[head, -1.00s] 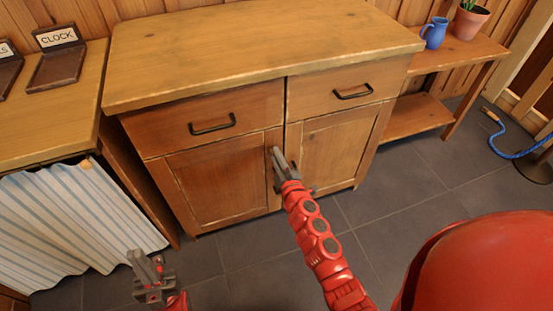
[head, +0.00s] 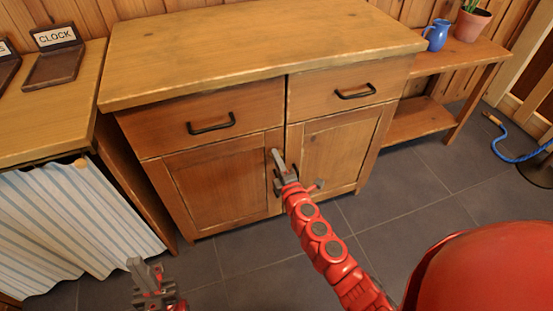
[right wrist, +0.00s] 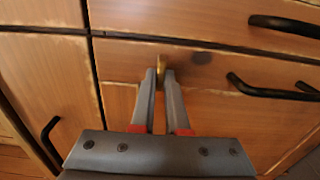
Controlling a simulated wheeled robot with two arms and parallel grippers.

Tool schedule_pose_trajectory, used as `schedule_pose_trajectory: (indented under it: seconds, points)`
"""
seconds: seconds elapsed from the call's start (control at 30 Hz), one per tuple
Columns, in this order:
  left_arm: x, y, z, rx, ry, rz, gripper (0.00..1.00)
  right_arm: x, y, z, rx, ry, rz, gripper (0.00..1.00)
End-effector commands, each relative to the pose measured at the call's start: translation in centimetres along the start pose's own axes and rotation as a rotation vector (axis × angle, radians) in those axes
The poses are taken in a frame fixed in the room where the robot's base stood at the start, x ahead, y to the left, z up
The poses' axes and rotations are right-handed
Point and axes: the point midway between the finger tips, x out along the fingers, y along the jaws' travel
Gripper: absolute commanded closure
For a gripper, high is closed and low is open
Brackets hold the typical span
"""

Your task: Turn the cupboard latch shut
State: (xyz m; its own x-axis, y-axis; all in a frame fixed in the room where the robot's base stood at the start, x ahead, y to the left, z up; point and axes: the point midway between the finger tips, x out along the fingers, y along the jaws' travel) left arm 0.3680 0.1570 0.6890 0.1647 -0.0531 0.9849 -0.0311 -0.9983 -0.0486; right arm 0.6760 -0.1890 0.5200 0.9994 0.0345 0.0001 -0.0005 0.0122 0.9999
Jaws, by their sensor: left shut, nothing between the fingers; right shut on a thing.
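The wooden cupboard (head: 205,180) stands ahead, with two doors below two drawers. The brass latch (right wrist: 161,62) shows in the right wrist view as a small upright piece between my fingertips, on the wood near the door seam. My right gripper (head: 279,160) is at the upper middle of the doors. In the right wrist view the right gripper (right wrist: 161,76) is shut on the latch, which is partly hidden by the fingers. In the head view the gripper hides the latch. My left gripper (head: 146,270) is shut and empty, low at the left, away from the cupboard.
Black drawer handles (head: 212,124) stick out above the doors; a black handle (right wrist: 270,88) is right of the fingers in the wrist view. A side table (head: 50,110) with a curtain stands left. A shelf bench (head: 478,58) with a blue jug (head: 436,34) stands right.

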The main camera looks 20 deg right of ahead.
Motion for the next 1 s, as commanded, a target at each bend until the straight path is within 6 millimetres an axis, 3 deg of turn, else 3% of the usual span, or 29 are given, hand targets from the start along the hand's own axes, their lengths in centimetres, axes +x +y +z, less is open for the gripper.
schedule_pose_trajectory:
  seconds: [0.37, 0.4, 0.57, 0.87, 1.0]
  points:
    - [0.0, 0.0, 0.0, 0.0, 0.0, 0.0, 1.0, 0.0, -0.1, 0.1, -0.003, -0.002, -0.002, 1.0]
    - [0.0, 0.0, 0.0, 0.0, 0.0, 0.0, 1.0, 0.0, -0.1, 0.1, -0.003, -0.002, -0.002, 0.84]
    - [0.0, 0.0, 0.0, 0.0, 0.0, 0.0, 1.0, 0.0, -0.1, 0.1, -0.003, -0.001, -0.001, 0.59]
    - [0.0, 0.0, 0.0, 0.0, 0.0, 0.0, 1.0, -0.1, 0.0, 0.0, -0.003, -0.001, 0.0, 0.59]
    - [0.1, 0.0, 0.0, 0.0, 0.0, 0.0, 1.0, -1.2, 0.1, 0.0, -0.003, 0.0, 0.001, 0.59]
